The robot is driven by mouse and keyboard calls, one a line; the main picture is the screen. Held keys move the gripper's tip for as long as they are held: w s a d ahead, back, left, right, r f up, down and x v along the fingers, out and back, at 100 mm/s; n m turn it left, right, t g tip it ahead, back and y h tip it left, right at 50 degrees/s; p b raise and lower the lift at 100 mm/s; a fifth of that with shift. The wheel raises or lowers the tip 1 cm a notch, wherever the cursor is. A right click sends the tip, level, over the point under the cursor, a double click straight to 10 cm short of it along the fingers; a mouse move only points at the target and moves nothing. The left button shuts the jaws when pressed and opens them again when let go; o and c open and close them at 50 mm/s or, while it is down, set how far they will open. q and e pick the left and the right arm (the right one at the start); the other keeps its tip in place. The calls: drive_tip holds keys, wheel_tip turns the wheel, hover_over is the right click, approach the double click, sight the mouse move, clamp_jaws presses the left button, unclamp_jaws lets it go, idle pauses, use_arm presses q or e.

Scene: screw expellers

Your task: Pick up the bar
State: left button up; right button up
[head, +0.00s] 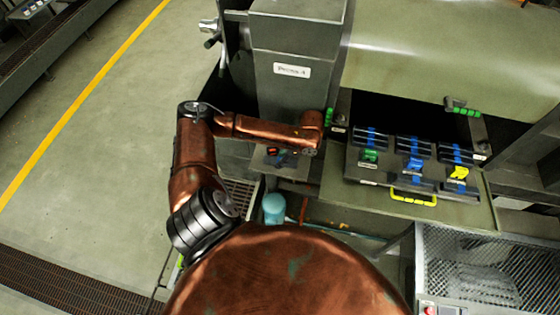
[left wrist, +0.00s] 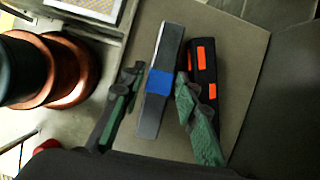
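The bar (left wrist: 174,42) is grey with a blue band around its middle. In the left wrist view it lies lengthwise on a flat grey-brown surface (left wrist: 232,50). My left gripper (left wrist: 157,76) is open, with one green-padded finger on each side of the bar and a gap visible on the left. The right finger is close to the bar; I cannot tell whether it touches. In the head view my left gripper (head: 288,156) is small and dark, low by the machine's front, and the bar there is mostly hidden. My right gripper is not in view.
A black and orange object (left wrist: 203,62) lies just right of the bar. A panel (head: 352,166) with several blue-banded pieces and green, blue and yellow parts stands to the right. The grey machine housing (head: 300,42) rises behind my left arm. Open floor (head: 110,130) lies left.

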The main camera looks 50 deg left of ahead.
use_arm(q)
drive_tip(key=shift+f, duration=0.2)
drive_tip(key=shift+c, duration=0.6)
clamp_jaws()
